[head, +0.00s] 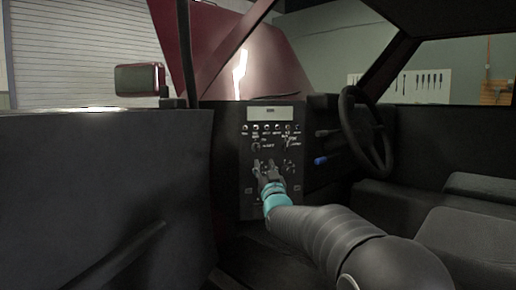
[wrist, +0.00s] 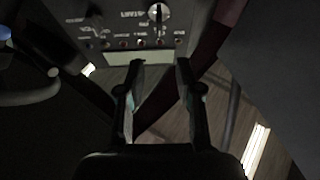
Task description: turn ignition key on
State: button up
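The dark dash panel (head: 245,190) is at the middle of the head view, left of the steering wheel. It has rows of small switches and knobs under a pale display. A round silver rotary switch (wrist: 158,12) with a small key-like grip shows at the top of the wrist view, beside white lettering. I cannot tell for sure that it is the ignition key. My gripper (head: 264,164) is in front of the panel, below the upper controls. In the wrist view my gripper (wrist: 158,78) has its fingers apart and nothing between them.
The steering wheel (head: 367,130) is right of the panel, with a blue-tipped lever (head: 321,161) beside it. The open car door (head: 100,200) fills the left. Dark seats (head: 465,230) are at the right. The wrist view is upside down and dim.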

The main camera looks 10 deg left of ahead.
aim_at(258, 146)
jog(key=p+x, duration=0.2)
jog(key=x, duration=1.1)
jog(key=shift+w+p, duration=0.15)
jog(key=shift+p, duration=0.25)
grip_shut()
